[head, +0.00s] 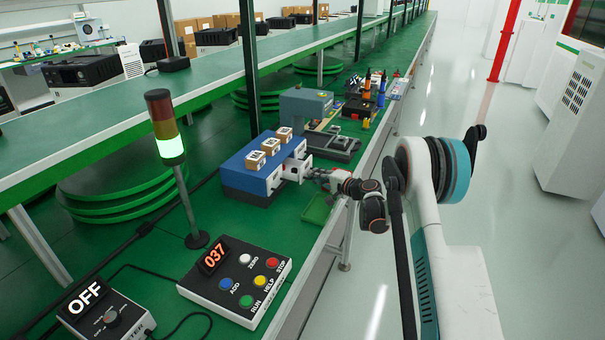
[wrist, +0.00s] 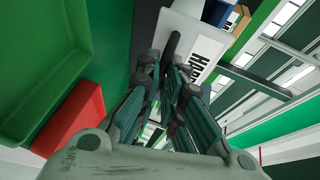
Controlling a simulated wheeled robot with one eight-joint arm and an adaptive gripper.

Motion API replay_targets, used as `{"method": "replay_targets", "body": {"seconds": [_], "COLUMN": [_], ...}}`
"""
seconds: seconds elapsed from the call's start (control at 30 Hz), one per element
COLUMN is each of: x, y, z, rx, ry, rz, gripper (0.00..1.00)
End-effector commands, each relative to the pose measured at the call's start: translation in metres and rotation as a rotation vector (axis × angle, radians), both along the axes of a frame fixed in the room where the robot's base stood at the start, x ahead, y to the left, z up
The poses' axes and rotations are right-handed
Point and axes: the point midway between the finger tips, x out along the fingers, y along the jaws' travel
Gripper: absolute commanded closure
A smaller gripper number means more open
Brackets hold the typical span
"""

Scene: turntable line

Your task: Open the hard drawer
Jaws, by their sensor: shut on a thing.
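A blue and dark drawer cabinet (head: 250,178) stands on the green line table in the head view, with light drawer fronts on its right side. In the wrist view, a white drawer front (wrist: 190,38) carries a partly hidden label that starts like "HAR". A dark handle (wrist: 170,48) stands out from that front. My gripper (wrist: 166,75) has its fingers shut around this handle. How far the drawer is out is hard to tell.
Several small boxes (head: 270,146) sit on the cabinet. A green tray (head: 318,210) lies close below my gripper. A button panel (head: 236,280), a signal lamp (head: 164,125) and an OFF box (head: 105,318) stand nearer. A grey machine (head: 306,104) stands behind. The right-hand floor is clear.

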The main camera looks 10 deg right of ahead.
Motion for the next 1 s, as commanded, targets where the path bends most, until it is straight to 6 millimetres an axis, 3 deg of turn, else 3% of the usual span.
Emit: {"method": "replay_targets", "body": {"seconds": [0.1, 0.23, 0.67, 0.7, 0.77, 1.0], "x": [-0.02, -0.035, -0.042, -0.042, -0.041, -0.041], "y": [-0.03, -0.049, -0.057, -0.057, -0.057, -0.057], "z": [0.0, -0.001, -0.001, 0.0, 0.0, 0.0], "rx": [0.0, 0.0, -0.001, 0.0, 0.0, 0.0], "ry": [0.0, -0.001, -0.001, 0.0, 0.0, -0.001], "rz": [-0.005, -0.003, -0.001, -0.001, -0.001, -0.001], "gripper": [1.0, 1.0, 1.0, 0.83, 0.72, 0.72]}}
